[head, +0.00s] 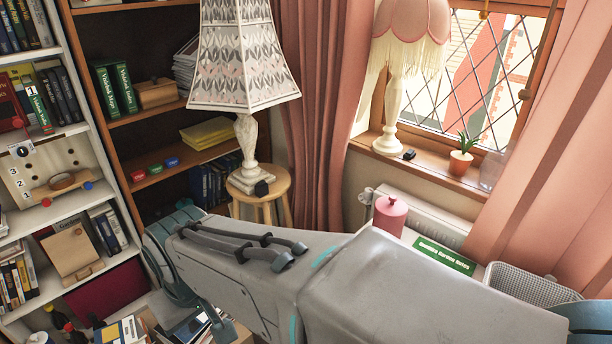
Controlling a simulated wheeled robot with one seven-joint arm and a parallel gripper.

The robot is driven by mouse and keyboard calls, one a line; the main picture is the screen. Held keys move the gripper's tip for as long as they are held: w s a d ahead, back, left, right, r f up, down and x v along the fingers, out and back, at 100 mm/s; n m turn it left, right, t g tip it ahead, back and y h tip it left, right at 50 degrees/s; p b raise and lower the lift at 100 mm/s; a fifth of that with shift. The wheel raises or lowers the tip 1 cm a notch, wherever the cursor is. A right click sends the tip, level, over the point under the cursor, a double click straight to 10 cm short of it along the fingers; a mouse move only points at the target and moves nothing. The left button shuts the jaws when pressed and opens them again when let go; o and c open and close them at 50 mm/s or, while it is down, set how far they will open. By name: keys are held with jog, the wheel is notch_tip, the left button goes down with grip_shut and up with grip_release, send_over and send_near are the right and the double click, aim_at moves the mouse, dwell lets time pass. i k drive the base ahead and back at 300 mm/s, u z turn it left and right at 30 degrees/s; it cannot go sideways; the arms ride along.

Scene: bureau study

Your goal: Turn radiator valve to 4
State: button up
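The white radiator (437,226) is under the window sill at the right, partly hidden by my arm and a pink canister. A small pale knob (367,196), which looks like the radiator valve, is at the radiator's left end beside the curtain. Its markings are too small to read, so its setting cannot be told. My grey arm crosses the lower foreground from the right and bends down at a teal joint on the left. My gripper does not show.
A pink lidded canister (390,215) and a green book (444,256) are in front of the radiator. A wooden stool (283,184) with a lamp (245,60) stands left of the curtain (322,110). Bookshelves fill the left. A wire basket (530,286) is at right.

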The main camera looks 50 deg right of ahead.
aim_at(368, 193)
jog(key=z, duration=0.6)
jog(key=i, duration=0.9)
jog(key=z, duration=0.8)
